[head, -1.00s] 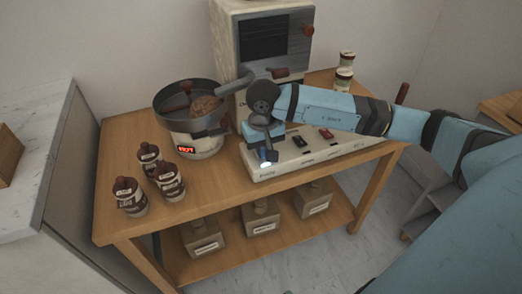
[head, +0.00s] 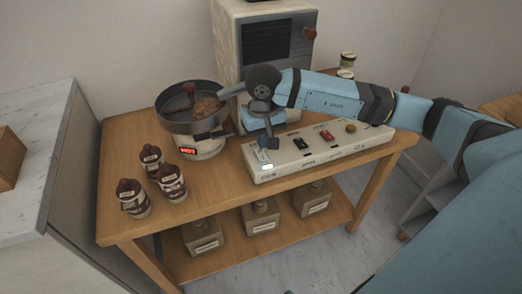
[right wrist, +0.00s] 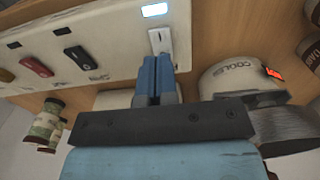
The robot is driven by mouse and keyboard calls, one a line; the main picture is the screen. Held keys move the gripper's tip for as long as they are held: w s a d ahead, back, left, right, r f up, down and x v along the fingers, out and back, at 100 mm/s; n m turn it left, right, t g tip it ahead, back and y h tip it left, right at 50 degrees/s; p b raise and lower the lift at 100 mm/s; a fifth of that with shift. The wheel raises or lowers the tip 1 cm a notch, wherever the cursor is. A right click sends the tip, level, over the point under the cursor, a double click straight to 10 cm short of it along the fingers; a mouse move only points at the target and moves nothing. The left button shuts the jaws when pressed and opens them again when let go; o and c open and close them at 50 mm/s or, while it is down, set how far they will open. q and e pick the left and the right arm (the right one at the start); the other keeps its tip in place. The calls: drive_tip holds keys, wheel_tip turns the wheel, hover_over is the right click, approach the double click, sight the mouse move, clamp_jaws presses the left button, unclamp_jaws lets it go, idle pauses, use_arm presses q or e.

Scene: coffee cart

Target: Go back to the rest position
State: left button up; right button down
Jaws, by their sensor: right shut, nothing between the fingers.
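My right gripper (head: 268,142) is at the left end of the white switch box (head: 330,150) on the cart, with blue fingers pointing down. In the right wrist view its two fingers (right wrist: 157,72) are shut together and empty. Their tips are close to a pale switch (right wrist: 160,40) beside a lit white indicator (right wrist: 154,10). I cannot tell whether they touch the switch. The indicator also glows in the head view (head: 267,167). My right arm crosses above the box from the right. My left gripper is not in view.
A cooler pan (head: 188,118) with brown contents and a red display stands left of the gripper. A tall machine (head: 228,50) stands behind. Several bottles (head: 133,197) stand at the cart's (head: 220,190) front left.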

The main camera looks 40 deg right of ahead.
drive_tip(key=shift+r, duration=0.85)
drive_tip(key=shift+p, duration=0.3)
